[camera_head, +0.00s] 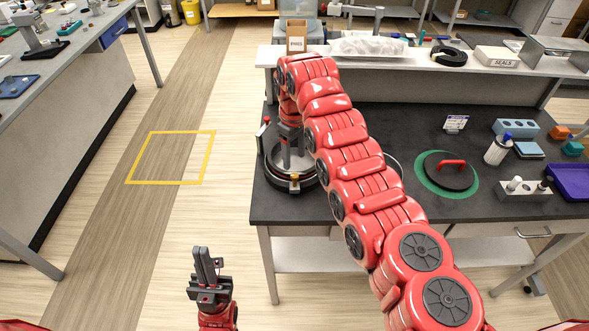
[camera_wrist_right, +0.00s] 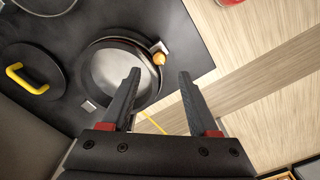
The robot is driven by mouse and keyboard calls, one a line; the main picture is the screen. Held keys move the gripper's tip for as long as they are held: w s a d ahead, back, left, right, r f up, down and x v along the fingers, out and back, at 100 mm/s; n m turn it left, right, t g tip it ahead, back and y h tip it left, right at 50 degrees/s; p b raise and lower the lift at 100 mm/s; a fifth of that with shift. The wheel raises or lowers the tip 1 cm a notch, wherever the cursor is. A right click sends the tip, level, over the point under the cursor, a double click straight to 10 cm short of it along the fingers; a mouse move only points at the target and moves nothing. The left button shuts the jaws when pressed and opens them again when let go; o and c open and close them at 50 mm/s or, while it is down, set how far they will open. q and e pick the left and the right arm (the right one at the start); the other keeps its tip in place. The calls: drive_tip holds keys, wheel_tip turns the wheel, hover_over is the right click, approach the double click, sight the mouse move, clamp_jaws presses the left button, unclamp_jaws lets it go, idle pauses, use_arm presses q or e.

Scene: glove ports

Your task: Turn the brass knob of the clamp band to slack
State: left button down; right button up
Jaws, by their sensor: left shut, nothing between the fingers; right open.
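The clamp band (camera_head: 304,187) is a dark ring around a round port with a pale inside, at the bench's left front corner. It also shows in the right wrist view (camera_wrist_right: 152,98). Its brass knob (camera_head: 295,177) sits on the front of the ring and also shows in the right wrist view (camera_wrist_right: 159,59). My right gripper (camera_wrist_right: 160,72) is open, pointing down over the port. Its fingers appear either side of the knob in the picture, with no contact visible; the height gap is unclear. My left gripper (camera_head: 203,262) is shut and empty, left of the bench over the floor.
A black lid with a yellow handle (camera_wrist_right: 33,82) lies beside the port. A red-handled lid (camera_head: 450,170) lies on a green ring to the right. A yellow-taped square (camera_head: 132,158) marks open floor.

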sight(295, 175)
wheel_tip(295, 175, down, 6)
drive_tip(key=shift+r+p, duration=0.15)
drive_tip(key=shift+p, duration=0.85)
drive_tip(key=shift+f, duration=0.55)
clamp_jaws()
